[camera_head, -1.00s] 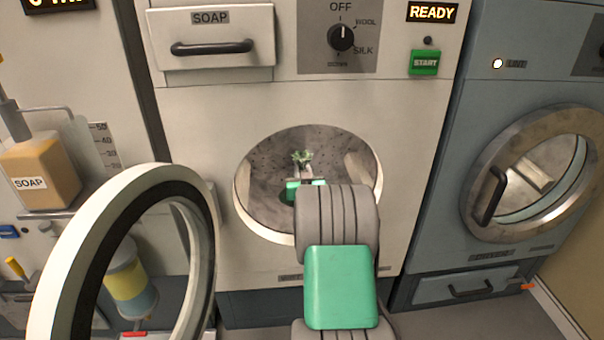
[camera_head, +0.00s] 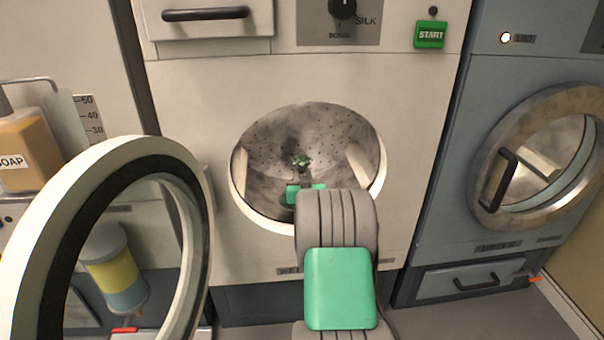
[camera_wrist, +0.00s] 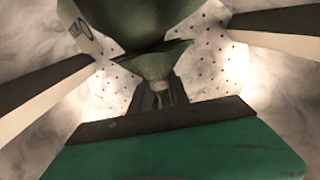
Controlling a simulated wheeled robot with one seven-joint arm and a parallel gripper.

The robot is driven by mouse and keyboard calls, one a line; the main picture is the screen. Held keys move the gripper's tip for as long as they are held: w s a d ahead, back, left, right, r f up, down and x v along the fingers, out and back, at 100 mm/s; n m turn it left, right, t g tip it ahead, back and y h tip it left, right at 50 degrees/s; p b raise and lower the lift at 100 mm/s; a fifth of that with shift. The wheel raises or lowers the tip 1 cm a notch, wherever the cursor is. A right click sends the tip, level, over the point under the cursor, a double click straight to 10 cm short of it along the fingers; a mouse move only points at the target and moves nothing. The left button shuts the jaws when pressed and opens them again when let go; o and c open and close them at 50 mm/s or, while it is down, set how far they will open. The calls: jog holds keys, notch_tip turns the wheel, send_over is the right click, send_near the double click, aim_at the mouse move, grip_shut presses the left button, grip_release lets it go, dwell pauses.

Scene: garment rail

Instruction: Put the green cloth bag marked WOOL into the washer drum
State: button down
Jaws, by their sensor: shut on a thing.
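The green cloth bag (camera_wrist: 150,18) hangs from my gripper inside the washer drum. Only its bunched top (camera_head: 302,160) shows in the head view, and part of a white label shows at its edge in the wrist view. My gripper (camera_wrist: 160,88) is shut on the bag's gathered neck, and it also shows in the head view (camera_head: 304,176). The washer drum (camera_head: 330,125) is a perforated metal bowl behind the round opening. My arm reaches in through the lower middle of that opening. The bag's body is hidden in the head view.
The open round washer door (camera_head: 22,265) stands left of the opening. A green START button (camera_head: 431,35) and a dial (camera_head: 342,7) are above. A second, blue-grey machine (camera_head: 440,150) with a closed round door stands at right. A soap bottle (camera_head: 30,145) is at left.

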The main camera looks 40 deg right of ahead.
jog(key=shift+r, duration=0.15)
jog(key=c, duration=1.2)
grip_release()
jog(key=shift+o, duration=0.2)
jog(key=p+v, duration=0.2)
jog(key=v, duration=0.5)
jog(key=shift+s+a, duration=0.2)
jog(key=shift+s, duration=0.1)
